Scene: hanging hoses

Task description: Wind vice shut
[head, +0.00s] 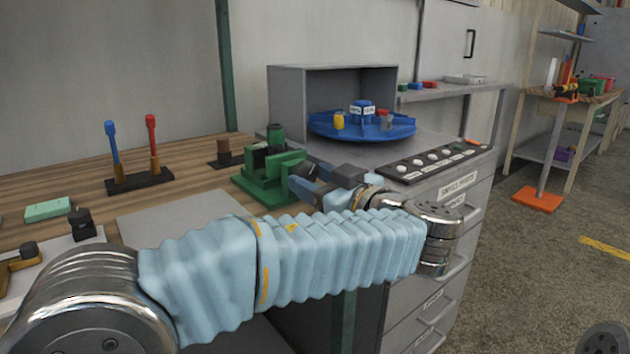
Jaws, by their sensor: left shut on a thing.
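A green vice (262,190) stands on the wooden bench near its right end. It has green jaws, with a dark block showing between them. My left gripper (303,184) is at the right side of the vice and is shut on the vice's handle, which is mostly hidden by the fingers. My left arm, in a pale blue sleeve, crosses the front of the bench. How wide the jaw gap is cannot be told from here. My right gripper is not in view.
A button panel (432,163) lies on the grey cabinet right of the vice. Two screwdrivers (153,140) stand in a dark rack at left. A grey mat (150,215) lies in front.

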